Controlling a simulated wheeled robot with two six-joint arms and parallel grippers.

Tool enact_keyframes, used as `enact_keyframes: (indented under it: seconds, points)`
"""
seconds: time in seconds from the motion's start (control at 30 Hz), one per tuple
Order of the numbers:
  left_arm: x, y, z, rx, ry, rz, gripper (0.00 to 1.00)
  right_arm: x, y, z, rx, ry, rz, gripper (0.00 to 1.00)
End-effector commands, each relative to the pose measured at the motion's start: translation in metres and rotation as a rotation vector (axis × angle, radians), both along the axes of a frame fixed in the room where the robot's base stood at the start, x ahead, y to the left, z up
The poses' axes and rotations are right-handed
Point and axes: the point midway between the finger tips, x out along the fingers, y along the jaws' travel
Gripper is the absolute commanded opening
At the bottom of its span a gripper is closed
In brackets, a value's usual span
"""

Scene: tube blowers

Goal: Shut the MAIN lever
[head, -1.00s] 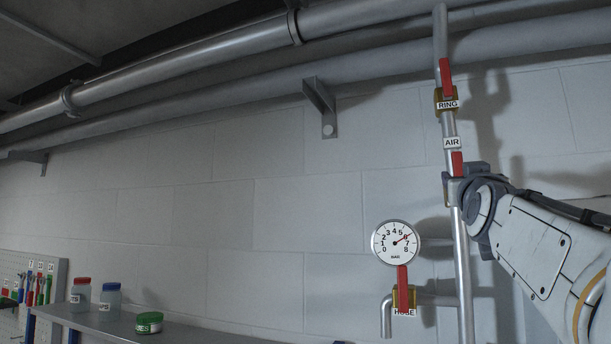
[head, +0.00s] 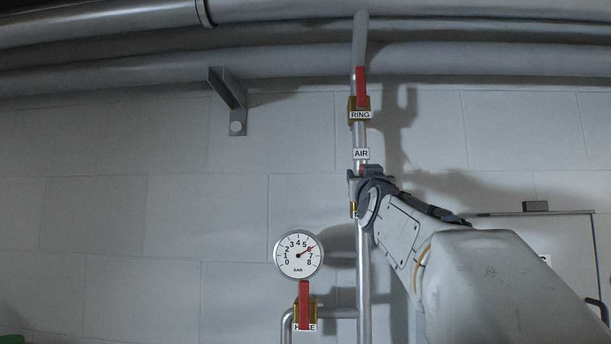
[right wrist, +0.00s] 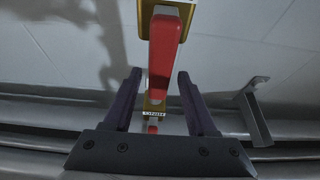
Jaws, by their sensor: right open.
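The near red lever (right wrist: 163,55), on a brass valve body (right wrist: 165,8), is large in the right wrist view. It lies along the pipe line, between the spread fingers of my right gripper (right wrist: 159,74); I cannot tell whether they touch it. In the head view my right gripper (head: 355,178) covers most of this valve, below the AIR label (head: 361,154); a bit of brass (head: 353,209) shows beneath it. Its label is hidden, so I cannot read MAIN. My left gripper is out of view.
The RING valve's red lever (head: 361,87) stands upright above on the same pipe (head: 363,265). Below, a gauge (head: 298,255) points near 6 bar, above the HOSE valve's upright red lever (head: 304,304). A wall bracket (head: 228,100) is at upper left.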

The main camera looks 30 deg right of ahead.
Motion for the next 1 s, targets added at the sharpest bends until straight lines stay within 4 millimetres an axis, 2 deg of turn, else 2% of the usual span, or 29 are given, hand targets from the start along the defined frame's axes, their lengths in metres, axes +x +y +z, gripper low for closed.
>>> enact_keyframes:
  seconds: [0.07, 0.1, 0.23, 1.0]
  points:
    - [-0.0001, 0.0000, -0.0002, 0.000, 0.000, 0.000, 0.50, -0.0006, -0.0011, -0.0004, 0.001, 0.000, -0.002, 0.57]
    - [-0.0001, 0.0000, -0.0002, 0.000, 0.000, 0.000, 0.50, -0.0006, -0.0011, -0.0004, 0.001, 0.000, -0.002, 0.50]
    - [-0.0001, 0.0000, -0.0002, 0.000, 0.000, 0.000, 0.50, -0.0004, -0.0007, -0.0005, 0.001, 0.001, -0.001, 0.00]
    - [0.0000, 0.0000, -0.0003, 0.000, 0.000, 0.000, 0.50, 0.0010, 0.0017, -0.0009, 0.001, 0.000, 0.003, 0.00]
